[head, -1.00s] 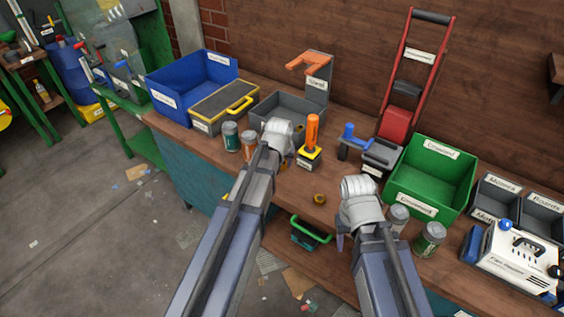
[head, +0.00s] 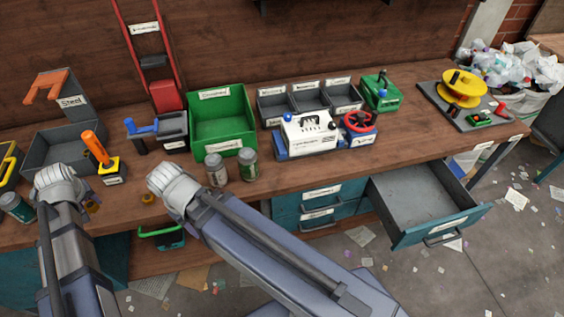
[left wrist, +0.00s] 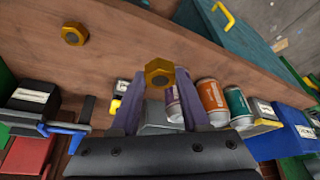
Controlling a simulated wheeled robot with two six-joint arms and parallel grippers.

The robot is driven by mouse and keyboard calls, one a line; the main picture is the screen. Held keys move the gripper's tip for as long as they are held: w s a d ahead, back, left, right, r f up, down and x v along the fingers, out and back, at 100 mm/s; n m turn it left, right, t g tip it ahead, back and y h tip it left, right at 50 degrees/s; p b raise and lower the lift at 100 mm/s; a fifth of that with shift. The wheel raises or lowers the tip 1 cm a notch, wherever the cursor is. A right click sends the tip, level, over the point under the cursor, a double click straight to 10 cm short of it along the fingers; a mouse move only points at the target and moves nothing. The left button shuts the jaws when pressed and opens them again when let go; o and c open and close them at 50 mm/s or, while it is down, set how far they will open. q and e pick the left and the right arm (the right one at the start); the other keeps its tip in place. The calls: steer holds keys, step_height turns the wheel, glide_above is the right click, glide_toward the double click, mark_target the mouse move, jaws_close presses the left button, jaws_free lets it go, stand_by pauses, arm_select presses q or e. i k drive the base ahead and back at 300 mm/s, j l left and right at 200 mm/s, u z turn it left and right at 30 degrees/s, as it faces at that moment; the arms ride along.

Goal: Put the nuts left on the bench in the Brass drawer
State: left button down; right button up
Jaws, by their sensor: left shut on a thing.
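My left gripper (left wrist: 160,92) is shut on a brass-coloured hex nut (left wrist: 160,72), held between its purple fingertips in the left wrist view. The held nut (head: 92,206) also shows beside my left wrist in the head view. A second nut (head: 147,198) lies on the bench (head: 330,172) between my two wrists; it also shows at upper left in the left wrist view (left wrist: 74,34). My right gripper (head: 172,185) is over the bench's front edge, its fingers mostly hidden. A drawer (head: 425,190) stands pulled open at right and looks empty; I cannot read its label.
Two cans (head: 217,170) stand by the green bin (head: 222,125). A white device (head: 310,135) and a red-wheeled valve (head: 360,125) stand above the shut drawers (head: 318,208).

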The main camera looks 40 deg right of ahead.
mark_target(435, 203)
steer(key=k+z, duration=0.15)
steer(key=k, duration=0.3)
steer(key=z, duration=2.85)
steer(key=i+j, duration=0.2)
steer(key=i, duration=0.2)
steer(key=i+j, duration=0.2)
steer(key=i, duration=0.25)
